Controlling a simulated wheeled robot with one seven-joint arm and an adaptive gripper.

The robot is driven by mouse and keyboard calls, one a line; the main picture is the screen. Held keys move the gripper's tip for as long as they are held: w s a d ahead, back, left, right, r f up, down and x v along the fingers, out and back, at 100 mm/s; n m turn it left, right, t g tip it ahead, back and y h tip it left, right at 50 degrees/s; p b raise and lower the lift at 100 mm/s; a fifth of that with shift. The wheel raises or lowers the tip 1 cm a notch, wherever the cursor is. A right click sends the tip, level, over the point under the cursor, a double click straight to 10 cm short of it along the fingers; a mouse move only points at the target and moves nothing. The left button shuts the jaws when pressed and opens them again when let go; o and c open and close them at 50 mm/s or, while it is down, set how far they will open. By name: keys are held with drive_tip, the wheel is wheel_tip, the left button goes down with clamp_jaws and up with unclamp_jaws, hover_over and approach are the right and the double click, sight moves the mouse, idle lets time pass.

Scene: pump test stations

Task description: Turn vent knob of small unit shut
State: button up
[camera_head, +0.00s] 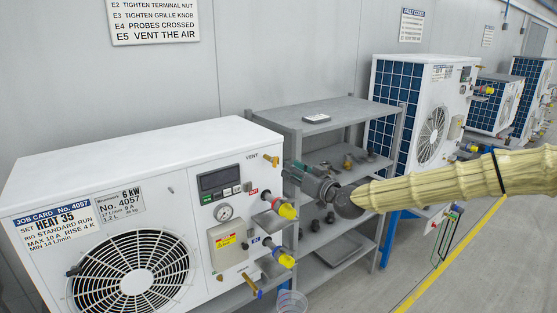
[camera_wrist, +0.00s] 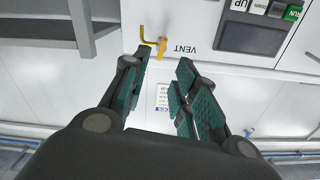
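The near white unit (camera_head: 100,185), labelled 6 kW No. 4057, fills the left of the head view. Its brass vent knob (camera_head: 271,159) sits at the upper right of its front, beside the word VENT. In the upside-down wrist view, the knob (camera_wrist: 151,40) shows as a bent yellow handle on a brass stem, next to the VENT lettering. My gripper (camera_head: 290,173) is just right of the unit, near the knob. In the wrist view my gripper (camera_wrist: 164,62) is open, with nothing between its teal-padded fingers. The knob lies just beyond the fingertips, apart from them.
Yellow-capped (camera_head: 287,211) and blue-banded fittings stick out below the knob. A display panel (camera_head: 220,180) is left of it. A grey shelf (camera_head: 335,112) with small parts stands behind my arm. A clear cup (camera_head: 291,303) stands below. Open floor lies to the right.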

sight(275, 162)
drive_tip(key=p+x, duration=0.3)
drive_tip(key=x, duration=0.5)
drive_tip(key=shift+w+a+f, duration=0.1)
clamp_jaws()
